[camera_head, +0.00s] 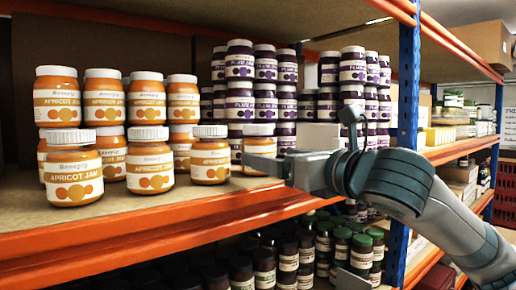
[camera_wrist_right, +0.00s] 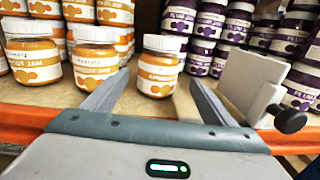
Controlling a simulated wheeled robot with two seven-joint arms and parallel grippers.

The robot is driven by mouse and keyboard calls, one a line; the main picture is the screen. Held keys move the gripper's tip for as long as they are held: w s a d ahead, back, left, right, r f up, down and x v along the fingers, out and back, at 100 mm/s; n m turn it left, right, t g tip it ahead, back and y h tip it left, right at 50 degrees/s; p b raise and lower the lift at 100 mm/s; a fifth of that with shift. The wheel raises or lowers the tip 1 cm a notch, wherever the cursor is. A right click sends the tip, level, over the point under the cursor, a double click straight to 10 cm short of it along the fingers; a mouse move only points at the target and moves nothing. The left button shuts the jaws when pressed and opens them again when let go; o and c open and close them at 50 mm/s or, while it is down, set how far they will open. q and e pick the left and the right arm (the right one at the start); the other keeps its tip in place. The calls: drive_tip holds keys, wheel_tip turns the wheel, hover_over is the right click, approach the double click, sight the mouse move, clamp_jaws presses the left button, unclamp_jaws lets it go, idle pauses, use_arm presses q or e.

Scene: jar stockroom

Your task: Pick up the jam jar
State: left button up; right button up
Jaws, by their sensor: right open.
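Several apricot jam jars with white lids and orange labels stand on the upper shelf at the left, some stacked. The rightmost front jam jar (camera_head: 259,143) stands upright; in the wrist view this jar (camera_wrist_right: 159,68) is ahead of and between the spread fingers. My right gripper (camera_head: 264,161) reaches in from the right, open and empty, its near finger hiding the jar's lower part. It also shows in the wrist view (camera_wrist_right: 160,84), with a gap on each side of the jar. I cannot tell how deep the jar sits between the fingers. My left gripper is out of view.
Another apricot jar (camera_head: 210,156) stands close to the left. Stacked plum jam jars (camera_head: 240,85) stand behind and right. The orange shelf edge (camera_head: 150,226) runs below my gripper, and a blue post (camera_head: 407,90) stands right. Dark jars (camera_head: 290,255) fill the lower shelf.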

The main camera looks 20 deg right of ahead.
sight(269, 155)
drive_tip(key=p+x, duration=0.2)
drive_tip(key=x, duration=0.2)
drive_tip(key=shift+a+r, duration=0.1)
drive_tip(key=shift+a, duration=0.1)
drive_tip(key=shift+w+a, duration=0.1)
drive_tip(key=shift+w, duration=0.2)
drive_tip(key=c, duration=1.8)
drive_tip(key=shift+r, duration=0.1)
drive_tip(key=shift+c, duration=0.2)
